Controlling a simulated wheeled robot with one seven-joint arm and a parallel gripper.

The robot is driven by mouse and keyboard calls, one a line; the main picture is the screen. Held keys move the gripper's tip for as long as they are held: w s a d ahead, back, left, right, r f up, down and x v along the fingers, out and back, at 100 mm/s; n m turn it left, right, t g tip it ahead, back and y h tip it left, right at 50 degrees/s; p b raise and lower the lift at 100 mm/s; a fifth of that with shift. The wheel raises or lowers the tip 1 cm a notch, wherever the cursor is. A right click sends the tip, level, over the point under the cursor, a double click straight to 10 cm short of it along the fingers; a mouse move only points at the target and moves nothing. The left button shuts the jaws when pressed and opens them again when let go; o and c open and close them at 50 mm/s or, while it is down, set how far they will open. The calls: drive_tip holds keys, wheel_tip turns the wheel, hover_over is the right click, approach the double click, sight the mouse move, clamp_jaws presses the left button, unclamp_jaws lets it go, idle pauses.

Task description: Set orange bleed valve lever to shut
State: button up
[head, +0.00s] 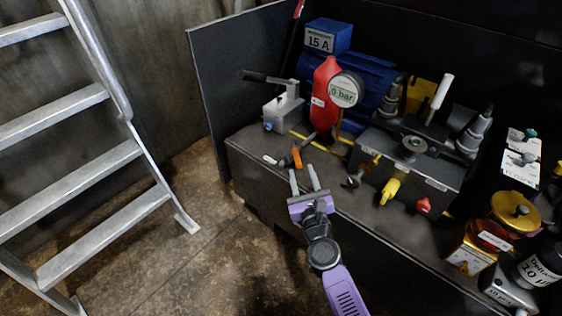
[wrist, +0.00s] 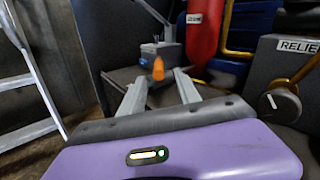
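The orange bleed valve lever (head: 297,157) sits on a small dark valve at the front edge of the bench, below the red accumulator (head: 324,95). In the wrist view the orange lever (wrist: 158,69) stands just beyond the fingertips, between them and apart from both. My gripper (head: 305,181) is open and empty, just in front of the lever and slightly lower in the picture. It also shows in the wrist view (wrist: 160,82) with its fingers spread. The foot of the valve is partly hidden in the wrist view.
A grey hand pump (head: 283,110) with a black handle stands behind. A manifold block (head: 412,165) with yellow and red knobs is to the right. A relief knob (wrist: 280,105) is right of my gripper. A metal ladder (head: 95,150) stands left; floor between is clear.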

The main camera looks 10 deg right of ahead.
sight(296, 156)
drive_tip(key=shift+w+d+b, duration=0.15)
drive_tip(key=shift+w+b, duration=0.5)
drive_tip(key=shift+w, duration=1.35)
drive_tip(key=shift+w+d+b, duration=0.1)
drive_tip(key=shift+w+b, duration=0.5)
drive_tip(key=shift+w, duration=1.35)
clamp_jaws()
